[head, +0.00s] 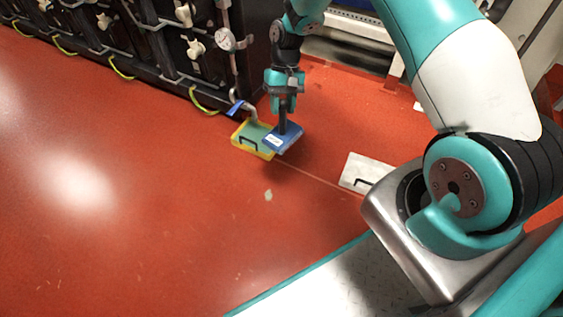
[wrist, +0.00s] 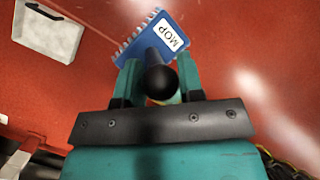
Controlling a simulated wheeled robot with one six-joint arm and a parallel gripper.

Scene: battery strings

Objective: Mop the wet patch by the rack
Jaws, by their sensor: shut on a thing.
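My gripper (head: 284,103) points down and is shut on the dark upright handle of the mop. The mop's blue head (head: 281,139) is just above or on the red floor, overlapping the right side of a yellow-edged green tray; I cannot tell if they touch. In the wrist view the handle's round end shows between the fingers (wrist: 160,82), and the blue mop head (wrist: 158,38) carries a white "MOP" label. The rack (head: 160,40) stands at the upper left. I cannot clearly tell a wet patch from the pale glare on the floor.
The yellow-edged green tray (head: 240,137) with a dark handle lies by the rack's corner. A white plate (head: 358,167) with a dark handle lies on the floor to the right; it also shows in the wrist view (wrist: 62,38). A small pale spot (head: 268,195) marks otherwise open floor.

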